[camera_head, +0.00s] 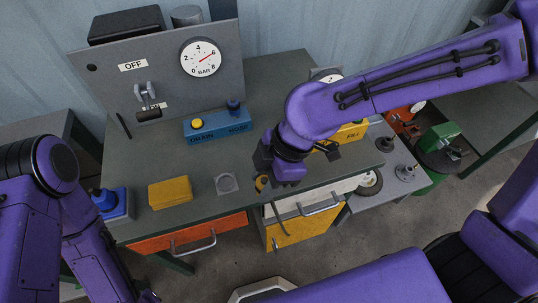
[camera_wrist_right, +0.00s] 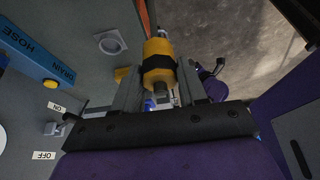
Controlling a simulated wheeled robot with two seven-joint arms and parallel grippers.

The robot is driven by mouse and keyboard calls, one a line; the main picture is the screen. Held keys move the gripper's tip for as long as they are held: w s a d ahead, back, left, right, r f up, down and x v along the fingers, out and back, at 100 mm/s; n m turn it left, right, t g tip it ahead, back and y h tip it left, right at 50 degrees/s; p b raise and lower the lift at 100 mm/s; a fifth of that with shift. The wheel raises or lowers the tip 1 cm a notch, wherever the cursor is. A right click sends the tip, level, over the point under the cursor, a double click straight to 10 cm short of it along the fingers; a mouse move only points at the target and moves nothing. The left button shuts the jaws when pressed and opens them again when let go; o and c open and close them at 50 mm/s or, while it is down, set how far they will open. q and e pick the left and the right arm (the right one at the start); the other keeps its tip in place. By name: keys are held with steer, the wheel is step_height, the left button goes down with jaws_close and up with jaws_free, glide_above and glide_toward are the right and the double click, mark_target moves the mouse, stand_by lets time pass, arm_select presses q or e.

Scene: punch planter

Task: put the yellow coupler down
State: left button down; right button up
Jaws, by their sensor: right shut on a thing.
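The yellow coupler (camera_wrist_right: 158,62), a short cylinder with a dark band, is held between the two fingers of my right gripper (camera_wrist_right: 158,88). In the head view only a small part of the coupler (camera_head: 261,183) shows beside my right gripper (camera_head: 268,184), near the front edge of the grey-green bench (camera_head: 150,222). I cannot tell whether it touches the bench. A grey square plate with a round mark (camera_head: 227,183) lies just left of it, and also shows in the wrist view (camera_wrist_right: 110,42). My left arm is at the left; its gripper is not clearly visible.
A yellow block (camera_head: 170,192) lies on the bench at the left. Behind is a blue block labelled DRAIN and HOSE (camera_head: 217,123), below a grey panel with a BAR gauge (camera_head: 202,57). Orange (camera_head: 190,236) and yellow (camera_head: 300,228) drawer fronts are below.

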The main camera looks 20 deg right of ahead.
steer(key=w+d+f, duration=0.2)
steer(key=w, duration=0.1)
steer(key=w+d+f+p, duration=0.1)
steer(key=w+f, duration=0.2)
steer(key=w, duration=0.1)
steer(key=w+d+f+p, duration=0.1)
steer(key=w+d+f, duration=0.1)
steer(key=w+f, duration=0.1)
steer(key=shift+w+d+f, duration=0.2)
steer(key=shift+w+d, duration=0.1)
steer(key=shift+w, duration=0.3)
steer(key=shift+w+f, duration=0.25)
steer(key=shift+f, duration=0.1)
step_height(320, 180, down, 4)
steer(key=shift+w+d+r, duration=0.1)
steer(key=shift+d+r, duration=0.05)
steer(key=shift+r, duration=0.1)
steer(key=shift+w, duration=0.1)
steer(key=shift+f, duration=0.15)
steer(key=o, duration=1.2)
steer(key=v, duration=1.2)
